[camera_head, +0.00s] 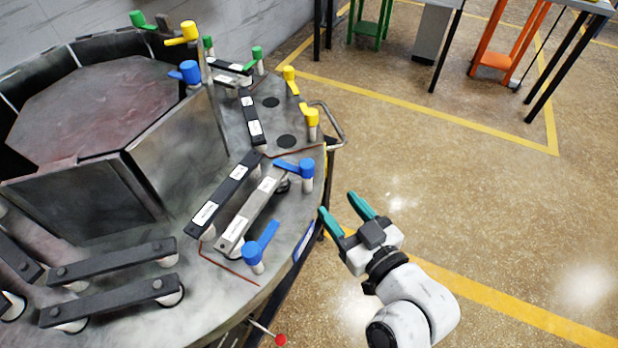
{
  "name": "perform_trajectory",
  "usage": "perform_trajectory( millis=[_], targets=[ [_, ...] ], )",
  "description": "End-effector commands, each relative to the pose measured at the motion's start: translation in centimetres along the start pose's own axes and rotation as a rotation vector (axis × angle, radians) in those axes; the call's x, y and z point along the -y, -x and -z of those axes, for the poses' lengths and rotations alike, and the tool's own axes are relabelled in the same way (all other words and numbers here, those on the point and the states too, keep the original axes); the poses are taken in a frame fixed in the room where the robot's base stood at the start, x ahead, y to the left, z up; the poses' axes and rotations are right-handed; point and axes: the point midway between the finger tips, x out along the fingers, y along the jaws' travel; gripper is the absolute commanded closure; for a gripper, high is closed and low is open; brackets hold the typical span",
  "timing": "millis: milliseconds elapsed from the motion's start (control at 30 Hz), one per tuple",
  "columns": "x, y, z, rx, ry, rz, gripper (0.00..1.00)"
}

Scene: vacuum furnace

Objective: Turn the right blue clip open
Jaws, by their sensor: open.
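Two blue clips stand on the furnace's round metal rim. The right blue clip (305,167) is the farther one, and its flat lever points left over the end of a light grey bar (252,210). The other blue clip (254,252) is nearer, with its lever pointing up and right, beside the bar's near end. My gripper (338,205) has teal fingers spread apart with nothing between them. It is off the rim's right edge, below and to the right of the right blue clip, and touches neither clip.
The round furnace table (215,285) fills the left side. A black bar (226,195) lies beside the grey one. Yellow clips (311,122) and a metal handle (333,125) are farther back. A red-knobbed lever (280,339) sticks out below. The floor to the right is open.

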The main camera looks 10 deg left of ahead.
Motion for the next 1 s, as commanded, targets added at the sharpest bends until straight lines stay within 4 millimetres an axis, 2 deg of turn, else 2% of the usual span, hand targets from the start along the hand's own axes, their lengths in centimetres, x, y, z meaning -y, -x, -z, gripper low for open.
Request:
perform_trajectory(
  millis=[100,267,733,1000],
  targets=[
    [0.6,-1.0,0.7,-0.075,0.01,0.0,0.44],
    [0.6,-2.1,1.4,-0.094,0.011,-0.003,0.44],
    [0.6,-9.9,2.1,-0.091,0.01,-0.002,0.44],
    [0.6,-11.8,2.1,-0.09,0.01,-0.004,0.44]
  ],
)
